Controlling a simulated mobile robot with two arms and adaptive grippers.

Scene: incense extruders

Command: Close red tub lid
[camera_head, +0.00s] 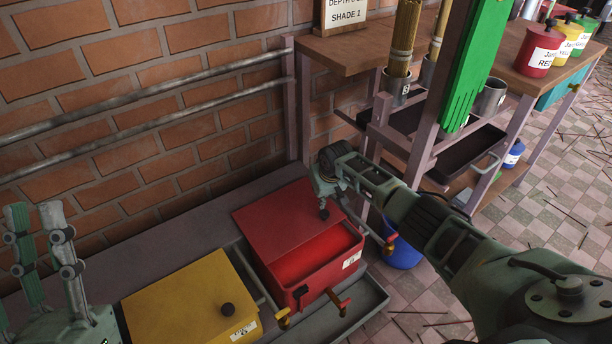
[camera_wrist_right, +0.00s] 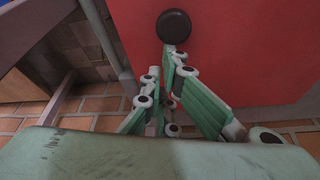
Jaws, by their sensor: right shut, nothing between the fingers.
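The red tub (camera_head: 348,262) stands on the bench beside the wall, its front part open with a red inside showing. Its red lid (camera_head: 268,222) covers the back part. My right gripper (camera_head: 324,204) is over the lid side of the tub, shut and empty. In the right wrist view, a red panel (camera_wrist_right: 245,55) with a round black knob (camera_wrist_right: 174,27) fills the upper right. The shut fingers (camera_wrist_right: 165,70) are just below the knob there; I cannot tell whether they touch it. My left gripper (camera_head: 42,235) is at the far left, fingers apart, away from the tub.
A yellow tub (camera_head: 180,300) with a black knob stands left of the red tub. A blue bucket (camera_head: 402,252) is on the floor to the right. Pipes run along the brick wall behind.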

